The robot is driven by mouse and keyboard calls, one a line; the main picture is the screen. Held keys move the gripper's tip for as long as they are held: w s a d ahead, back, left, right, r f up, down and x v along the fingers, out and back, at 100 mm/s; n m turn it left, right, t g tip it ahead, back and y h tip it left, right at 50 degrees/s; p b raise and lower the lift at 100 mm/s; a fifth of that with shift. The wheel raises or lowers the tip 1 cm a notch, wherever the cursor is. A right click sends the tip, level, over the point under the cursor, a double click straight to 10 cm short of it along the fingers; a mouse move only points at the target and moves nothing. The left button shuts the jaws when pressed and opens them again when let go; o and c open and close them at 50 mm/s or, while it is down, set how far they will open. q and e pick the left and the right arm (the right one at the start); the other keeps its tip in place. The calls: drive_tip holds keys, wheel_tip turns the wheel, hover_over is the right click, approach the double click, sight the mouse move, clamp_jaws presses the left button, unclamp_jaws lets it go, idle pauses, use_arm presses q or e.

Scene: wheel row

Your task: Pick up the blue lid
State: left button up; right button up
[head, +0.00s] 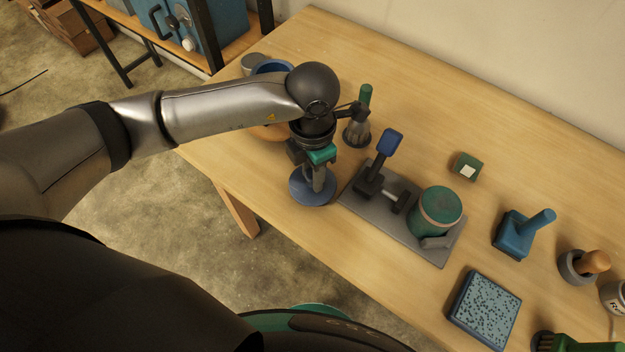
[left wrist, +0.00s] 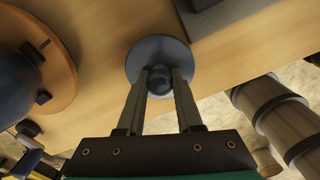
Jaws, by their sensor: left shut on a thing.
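The blue lid (head: 312,188) is a round disc near the front edge of the table, left of the grey plate. In the left wrist view the lid (left wrist: 160,52) shows its round top with a knob (left wrist: 159,80) in the middle. My left gripper (head: 318,184) points down over it. Its two fingers (left wrist: 160,82) are shut on the knob. I cannot tell whether the lid touches the table. My right gripper is in neither view.
A grey plate (head: 433,250) with a blue-handled tool (head: 388,145) and a green jar (head: 437,210) is to the right. A green-handled brush (head: 358,128) stands behind. A blue bowl (head: 272,66) is partly hidden by my arm.

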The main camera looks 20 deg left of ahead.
use_arm(q)
clamp_jaws()
drive_tip(key=shift+r, duration=0.1)
idle(0.3)
wheel_tip(320, 180, up, 20)
drive_tip(key=p, duration=0.3)
idle(0.4)
